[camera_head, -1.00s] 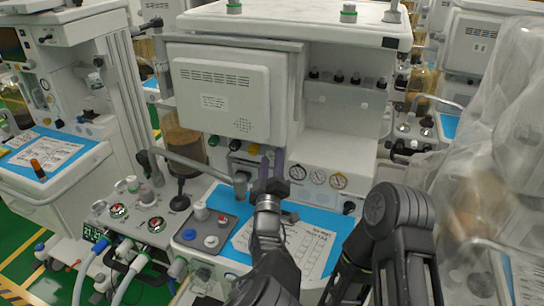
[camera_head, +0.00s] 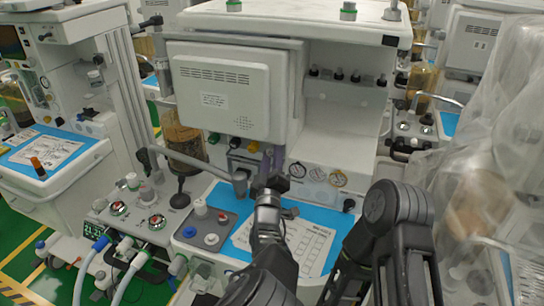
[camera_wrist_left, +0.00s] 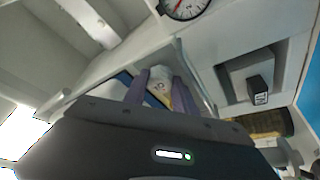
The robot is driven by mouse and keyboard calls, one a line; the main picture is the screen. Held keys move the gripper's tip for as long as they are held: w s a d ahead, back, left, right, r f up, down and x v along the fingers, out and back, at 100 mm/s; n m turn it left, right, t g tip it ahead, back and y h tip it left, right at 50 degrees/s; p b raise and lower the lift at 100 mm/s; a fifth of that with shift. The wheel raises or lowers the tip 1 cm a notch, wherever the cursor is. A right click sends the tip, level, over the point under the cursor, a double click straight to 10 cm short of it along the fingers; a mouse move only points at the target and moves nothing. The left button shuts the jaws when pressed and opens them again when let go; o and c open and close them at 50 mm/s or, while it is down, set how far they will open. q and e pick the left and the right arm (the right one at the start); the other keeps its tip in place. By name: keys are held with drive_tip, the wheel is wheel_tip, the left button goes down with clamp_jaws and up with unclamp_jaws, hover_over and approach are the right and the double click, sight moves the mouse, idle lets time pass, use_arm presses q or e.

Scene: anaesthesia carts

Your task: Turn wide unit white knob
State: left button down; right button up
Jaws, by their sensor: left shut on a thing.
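The wide unit (camera_head: 350,140) is the white machine in the middle of the head view. My left gripper (camera_head: 270,158) is at its front panel, below the grey monitor box. In the left wrist view, the purple fingers of my left gripper (camera_wrist_left: 163,92) are shut on a white knob (camera_wrist_left: 158,75), with one finger on each side of it. A yellowish patch shows between the fingers. In the head view my fingers hide the knob. My right arm's dark links rise at the lower right, but its gripper is not in view.
A blue worktop with a paper sheet (camera_head: 308,243) lies below. A grey bent pipe (camera_head: 195,163) reaches in from the left. A plastic-draped unit (camera_head: 490,180) stands at right.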

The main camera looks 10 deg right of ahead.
use_arm(q)
drive_tip(key=shift+n, duration=0.4)
drive_tip(key=shift+d+r+n+g+y+p, duration=0.1)
drive_tip(key=shift+n+g+y+p, duration=0.45)
drive_tip(key=shift+n, duration=1.2)
drive_tip(key=shift+r+n+g+y+p, duration=0.1)
drive_tip(key=shift+n+g+y+p, duration=0.45)
drive_tip(key=shift+n, duration=1.2)
drive_tip(key=c, duration=1.3)
unclamp_jaws()
